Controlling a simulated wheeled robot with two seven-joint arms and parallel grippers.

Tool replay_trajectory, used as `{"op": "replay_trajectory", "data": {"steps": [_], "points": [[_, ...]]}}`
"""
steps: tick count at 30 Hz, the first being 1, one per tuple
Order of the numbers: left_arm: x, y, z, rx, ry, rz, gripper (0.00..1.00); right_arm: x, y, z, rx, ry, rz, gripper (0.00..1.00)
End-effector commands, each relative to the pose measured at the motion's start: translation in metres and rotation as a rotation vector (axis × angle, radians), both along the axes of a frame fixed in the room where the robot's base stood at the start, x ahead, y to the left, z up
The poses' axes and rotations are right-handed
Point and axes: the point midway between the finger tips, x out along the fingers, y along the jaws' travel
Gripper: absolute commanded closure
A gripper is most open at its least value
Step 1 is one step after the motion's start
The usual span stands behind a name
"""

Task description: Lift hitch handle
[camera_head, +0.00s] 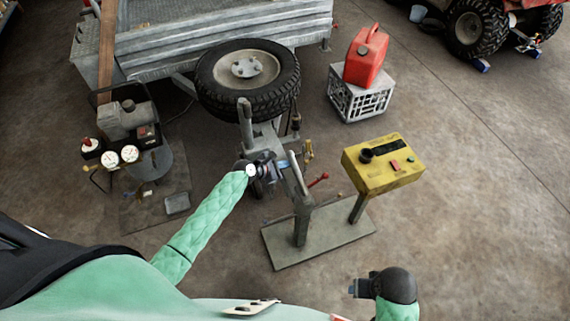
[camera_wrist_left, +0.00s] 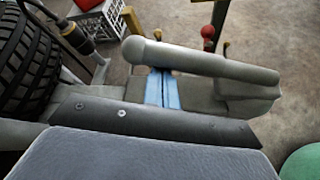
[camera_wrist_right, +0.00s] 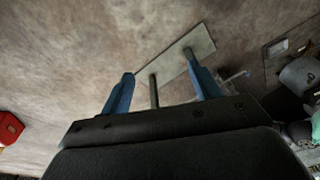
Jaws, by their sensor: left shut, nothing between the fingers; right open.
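The hitch handle (camera_head: 297,172) is a grey bar on the trailer's hitch, in the middle of the head view. In the left wrist view the grey handle (camera_wrist_left: 205,62) runs across above the finger area, with a rounded end at left. My left gripper (camera_head: 281,165) is at the handle's left side. Its blue fingers (camera_wrist_left: 161,88) are shut together and empty, and their tips pass out of sight behind the handle. I cannot tell whether they touch it. My right gripper (camera_head: 362,287) is low at the right, away from the hitch; its blue fingers (camera_wrist_right: 162,85) are spread and empty.
A yellow control box (camera_head: 383,163) on a post stands right of the hitch, above a grey base plate (camera_head: 335,238). A spare tyre (camera_head: 215,84) and trailer are behind. A compressor (camera_head: 127,122) stands left. A red can (camera_head: 366,55) sits on a crate (camera_head: 352,103).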

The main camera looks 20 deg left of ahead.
Motion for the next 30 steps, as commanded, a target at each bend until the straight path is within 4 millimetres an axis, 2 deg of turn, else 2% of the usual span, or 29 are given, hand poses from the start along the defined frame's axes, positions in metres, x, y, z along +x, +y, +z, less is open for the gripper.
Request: {"op": "replay_trajectory", "data": {"steps": [9,15,20,30], "points": [[-0.008,-0.007,0.028,0.107,-0.145,0.0,1.0,0.008,0.001,-0.073,-0.01,0.009,0.001,0.38],[-0.017,-0.013,0.045,0.197,-0.268,0.0,1.0,0.008,0.0,-0.107,-0.014,0.01,0.0,0.38],[-0.025,-0.019,0.055,0.261,-0.353,0.0,1.0,0.008,0.0,-0.115,-0.015,0.008,0.0,0.38],[-0.034,-0.026,0.067,0.337,-0.455,-0.001,1.0,0.008,0.0,-0.113,-0.015,0.008,0.0,0.38]]}}
